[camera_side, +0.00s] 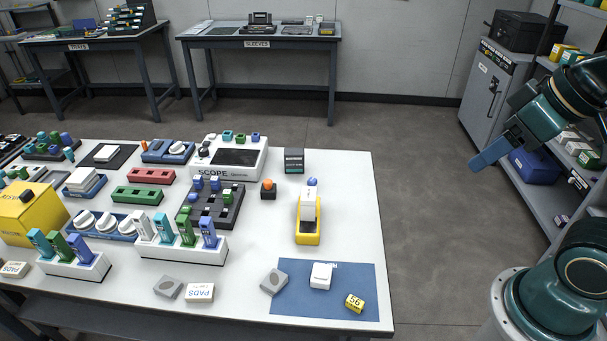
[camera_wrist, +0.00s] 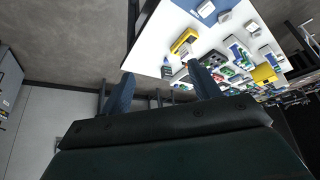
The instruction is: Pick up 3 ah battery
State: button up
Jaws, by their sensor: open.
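No label reading "3 Ah" is legible, so I cannot tell for certain which thing is the battery. A small white block (camera_side: 321,276) and a yellow block with dark marks (camera_side: 354,303) lie on the blue mat (camera_side: 296,301) at the table's front right. A white block (camera_side: 308,206) stands in a yellow holder (camera_side: 307,238) behind the mat. My gripper (camera_side: 480,165) is raised in the air beyond the table's right edge, apart from everything on it. In the wrist view my gripper (camera_wrist: 162,78) has its two blue fingers spread, with nothing between them.
The white table (camera_side: 350,190) holds a scope (camera_side: 236,157), a dark rack of blocks (camera_side: 210,204), white racks with coloured pieces (camera_side: 182,249), grey blocks (camera_side: 273,282) and a PADS box (camera_side: 200,292). Shelves stand at the right. The floor between table and shelves is clear.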

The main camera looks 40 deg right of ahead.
jog(key=w+a+r+n+y, duration=0.1)
jog(key=w+r+n+y, duration=0.2)
jog(key=w, duration=1.3)
jog(key=w+d+f+n+y, duration=0.1)
jog(key=w+f+n, duration=0.1)
jog(key=w, duration=0.6)
jog(key=w+d+f+n, duration=0.1)
jog(key=w+f+n, duration=0.15)
jog(key=w, duration=0.45)
jog(key=w+d+f+n+t+y, duration=0.1)
jog(key=w+d+f+y, duration=0.15)
jog(key=w+f, duration=0.25)
jog(key=w+d+f+y, duration=0.1)
jog(key=w+d+f, duration=0.3)
jog(key=w+f, duration=0.2)
jog(key=n+t+y, duration=0.2)
jog(key=y, duration=0.1)
send_near(294, 161)
jog(key=d+r, duration=0.2)
jog(key=d, duration=0.2)
jog(key=shift+s+d, duration=0.1)
jog(key=shift+d, duration=0.05)
jog(key=shift+x, duration=4.3)
